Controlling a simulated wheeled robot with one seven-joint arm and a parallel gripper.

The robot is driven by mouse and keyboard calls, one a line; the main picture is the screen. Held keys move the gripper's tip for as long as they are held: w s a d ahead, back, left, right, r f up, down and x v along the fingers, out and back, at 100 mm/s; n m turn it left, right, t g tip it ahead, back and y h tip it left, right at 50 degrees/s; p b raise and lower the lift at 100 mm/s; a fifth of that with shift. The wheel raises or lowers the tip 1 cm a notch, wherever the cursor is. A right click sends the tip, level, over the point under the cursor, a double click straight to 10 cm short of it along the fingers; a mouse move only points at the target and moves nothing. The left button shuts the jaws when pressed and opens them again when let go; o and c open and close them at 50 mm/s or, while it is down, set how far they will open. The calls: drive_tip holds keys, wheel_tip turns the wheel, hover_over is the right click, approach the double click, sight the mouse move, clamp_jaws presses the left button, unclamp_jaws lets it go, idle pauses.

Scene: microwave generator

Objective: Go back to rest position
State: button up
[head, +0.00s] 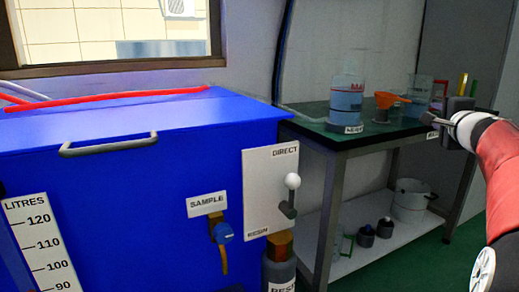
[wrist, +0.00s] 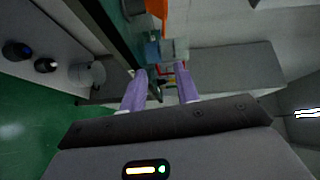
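My gripper (head: 432,120) is at the right of the head view, at the end of my red arm, by the right end of the green-topped bench (head: 312,131). In the wrist view my gripper (wrist: 160,70) shows two pale purple fingers spread apart, with no object clearly held between them. Beyond the fingertips are glassware and small coloured items, partly hidden by the fingers. In the head view the fingertips are small and hard to make out.
A blue tank (head: 120,170) with a handle and a sample tap (head: 223,232) fills the left. On the bench stand a bottle of blue liquid (head: 346,100), an orange funnel (head: 388,100) and a beaker (head: 420,88). A white bucket (head: 410,203) sits on the lower shelf.

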drive_tip(key=s+a+f+n+g+y, duration=0.1)
drive_tip(key=a+f+n+y, duration=0.15)
drive_tip(key=a, duration=0.55)
drive_tip(key=s+a+f+n+g+y, duration=0.1)
drive_tip(key=a+f+n, duration=0.1)
drive_tip(key=a+n, duration=0.35)
drive_tip(key=s+a+f+n+g+y, duration=0.1)
drive_tip(key=s+a+f+n+g, duration=0.1)
drive_tip(key=s+a+f, duration=0.45)
drive_tip(key=s+a+f+n+g+y, duration=0.2)
drive_tip(key=s+a+f, duration=0.1)
drive_tip(key=a, duration=0.6)
drive_tip(key=s+a+f+n+g+h, duration=0.1)
drive_tip(key=s+a+f+n+g, duration=0.2)
drive_tip(key=s+f, duration=0.55)
drive_tip(key=s+f+n+g+h, duration=0.25)
drive_tip(key=s+f+n, duration=0.3)
drive_tip(key=s, duration=0.55)
wheel_tip(320, 180, up, 13)
drive_tip(key=p, duration=1.3)
drive_tip(key=shift+m+y+p, duration=0.3)
drive_tip(key=shift+m+p, duration=0.05)
drive_tip(key=shift+m, duration=0.1)
drive_tip(key=shift+a, duration=0.1)
